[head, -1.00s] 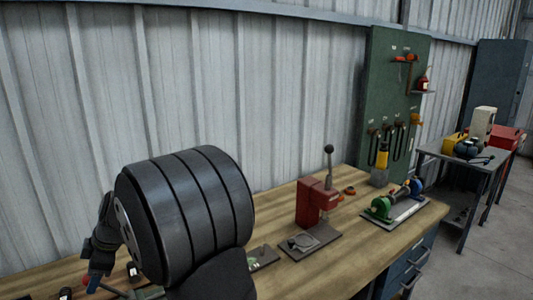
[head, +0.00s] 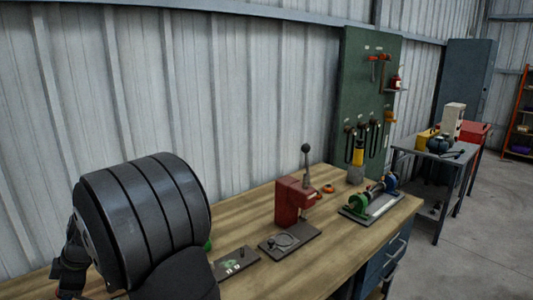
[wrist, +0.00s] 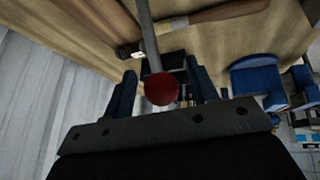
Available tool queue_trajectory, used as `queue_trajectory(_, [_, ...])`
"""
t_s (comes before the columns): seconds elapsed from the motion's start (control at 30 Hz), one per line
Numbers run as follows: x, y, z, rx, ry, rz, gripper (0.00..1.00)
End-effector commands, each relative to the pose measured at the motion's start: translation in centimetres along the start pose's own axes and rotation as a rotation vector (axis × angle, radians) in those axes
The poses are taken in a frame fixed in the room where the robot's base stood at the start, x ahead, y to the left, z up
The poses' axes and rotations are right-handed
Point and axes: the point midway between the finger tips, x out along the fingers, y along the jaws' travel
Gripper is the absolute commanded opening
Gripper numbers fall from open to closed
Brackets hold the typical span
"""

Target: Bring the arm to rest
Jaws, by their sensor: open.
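My gripper (wrist: 162,80) is open in the wrist view, its two blue fingers standing apart at left and right. A red ball (wrist: 162,90) on a grey rod (wrist: 147,35) shows between the fingers; I cannot tell how near it is, and neither finger visibly touches it. In the head view my dark arm fills the lower left, and the fingers are not clear there.
The wooden bench (head: 335,222) carries a red lever press (head: 292,200), a dark plate with a green mark (head: 236,262) and a green-and-blue roller device (head: 370,202). A green tool board (head: 362,100) stands behind. A wooden handle (wrist: 205,22) crosses the wrist view's top.

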Motion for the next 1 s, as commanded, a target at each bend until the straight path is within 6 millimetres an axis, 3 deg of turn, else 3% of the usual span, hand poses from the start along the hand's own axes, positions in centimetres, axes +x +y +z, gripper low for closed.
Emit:
queue_trajectory(0.77, [-15.5, 0.1, 0.1, 0.001, -0.001, 0.002, 0.53])
queue_trajectory(0.8, [-15.5, -0.1, 0.1, 0.002, -0.002, -0.003, 0.53])
queue_trajectory(1.0, [-10.9, -0.1, 0.1, 0.001, -0.002, -0.007, 0.53])
